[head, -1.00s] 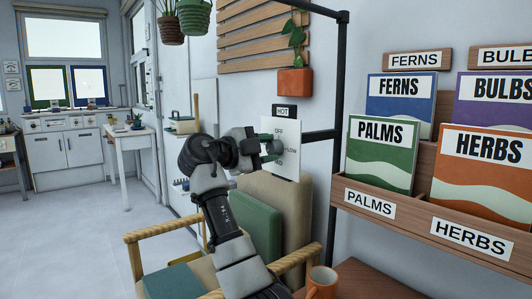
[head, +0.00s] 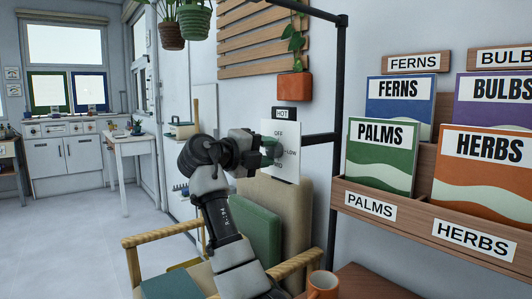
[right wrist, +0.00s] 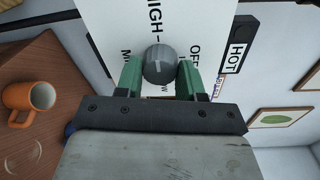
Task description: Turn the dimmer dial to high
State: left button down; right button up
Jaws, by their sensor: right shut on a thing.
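The dimmer dial (right wrist: 158,66) is a round grey knob on a white panel (right wrist: 105,15) in the right wrist view. Panel lettering includes OFF and HIGH, with other words partly covered. The two green fingers of my right gripper (right wrist: 160,82) are on either side of the knob and shut on it. A pale line shows on the knob's face, but I cannot tell which setting it marks. In the head view my right gripper (head: 272,150) is at the panel (head: 290,165), and the knob is hidden behind it. My left gripper is not in view.
A black HOT label (head: 284,114) is above the panel. A cushioned chair (head: 296,205) stands below. An orange mug (head: 322,285) is on a wooden table (head: 375,283) at the front. A packet rack (head: 400,205) is at right. Floor at left is clear.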

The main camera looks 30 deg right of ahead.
dwell(0.4)
jog(key=o, duration=0.9)
jog(key=shift+a, duration=0.1)
jog(key=shift+a, duration=0.3)
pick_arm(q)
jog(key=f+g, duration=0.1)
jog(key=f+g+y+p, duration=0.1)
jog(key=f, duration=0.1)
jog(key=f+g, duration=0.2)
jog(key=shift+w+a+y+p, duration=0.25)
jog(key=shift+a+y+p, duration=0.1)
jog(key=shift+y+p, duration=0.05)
pick_arm(e)
jog(key=a, duration=1)
jog(key=shift+s+r, duration=0.25)
jog(key=shift+s, duration=0.1)
